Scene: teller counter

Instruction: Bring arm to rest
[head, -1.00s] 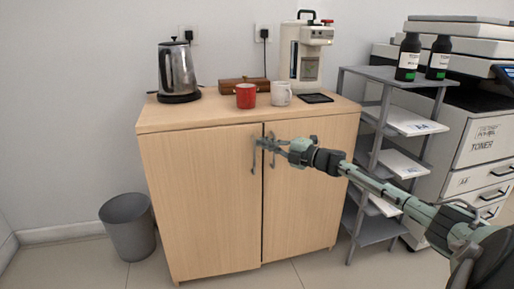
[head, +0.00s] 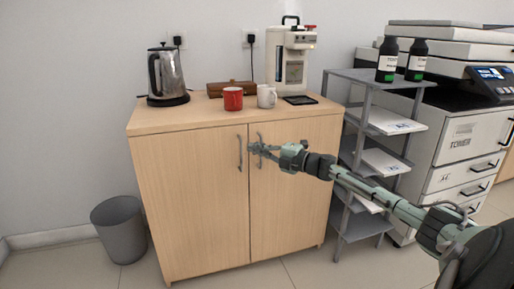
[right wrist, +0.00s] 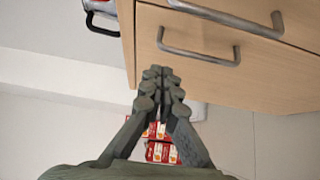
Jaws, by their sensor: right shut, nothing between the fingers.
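My right gripper (head: 254,148) is in front of the wooden cabinet (head: 195,205), at the height of its door handles. It looks shut and empty, and its fingertips overlap the right door handle (head: 261,149) in the head view. The left door handle (head: 240,153) is just left of the fingertips. In the right wrist view the fingers (right wrist: 162,75) are together with nothing between the tips, and a metal handle (right wrist: 200,50) shows above them, apart from the tips. Both cabinet doors look closed. My left gripper is not in view.
A kettle (head: 167,75), red mug (head: 233,99), white mug (head: 267,97) and coffee machine (head: 291,62) stand on the cabinet. A grey bin (head: 119,230) is at left. A grey shelf rack (head: 362,232) with dark bottles and a printer (head: 465,140) stand at right.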

